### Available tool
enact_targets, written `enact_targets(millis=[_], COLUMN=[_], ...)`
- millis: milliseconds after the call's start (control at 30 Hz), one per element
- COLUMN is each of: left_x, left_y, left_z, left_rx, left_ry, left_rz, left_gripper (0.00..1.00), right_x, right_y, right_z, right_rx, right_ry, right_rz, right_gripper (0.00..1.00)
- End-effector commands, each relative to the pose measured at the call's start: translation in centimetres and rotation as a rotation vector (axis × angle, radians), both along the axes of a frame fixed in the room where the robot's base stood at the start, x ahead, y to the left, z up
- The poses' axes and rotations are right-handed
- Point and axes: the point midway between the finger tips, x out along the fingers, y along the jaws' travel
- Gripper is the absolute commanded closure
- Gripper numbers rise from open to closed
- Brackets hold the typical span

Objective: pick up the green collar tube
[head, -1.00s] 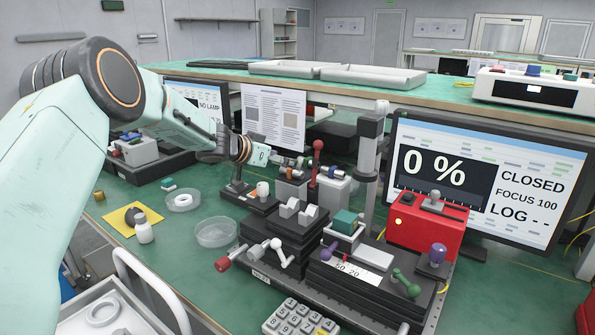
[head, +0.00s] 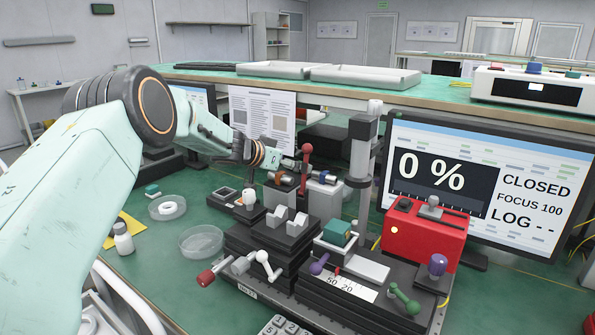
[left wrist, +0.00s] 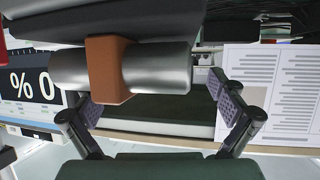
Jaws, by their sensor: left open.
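I cannot make out a tube with a green collar in either view. A grey tube with an orange collar (left wrist: 110,70) spans the upper left of the left wrist view, very near the camera. In the head view an orange-collared tube (head: 283,180) lies on a holder, and a blue-collared tube (head: 323,178) lies to its right. My left gripper (left wrist: 155,100) is open, its two fingers wide apart with nothing held between them. In the head view my left wrist is just above and behind the orange-collared tube; its fingers are hard to make out. My right gripper is not in view.
A red-knobbed lever (head: 306,152) stands close beside the tubes. A grey post (head: 361,150), a teal block (head: 338,232) and a red box (head: 424,237) are farther right. A monitor (head: 480,185) stands behind. Glass dishes (head: 201,241) sit left of the stages.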

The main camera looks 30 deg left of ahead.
Motion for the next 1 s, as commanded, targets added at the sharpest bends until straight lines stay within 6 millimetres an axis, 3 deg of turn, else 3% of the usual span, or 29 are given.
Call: enact_targets(millis=[300, 1000], left_x=[0.57, 0.66], left_y=[-0.21, -0.14], left_z=[-0.05, -0.13], left_rx=[0.0, 0.001], left_ry=[0.0, 0.001], left_rz=[-0.004, -0.004], left_gripper=[0.04, 0.63], right_x=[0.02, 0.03], right_y=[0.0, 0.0], right_z=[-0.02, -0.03], right_rx=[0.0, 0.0], right_ry=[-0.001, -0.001], right_rz=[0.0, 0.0], right_gripper=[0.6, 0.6])
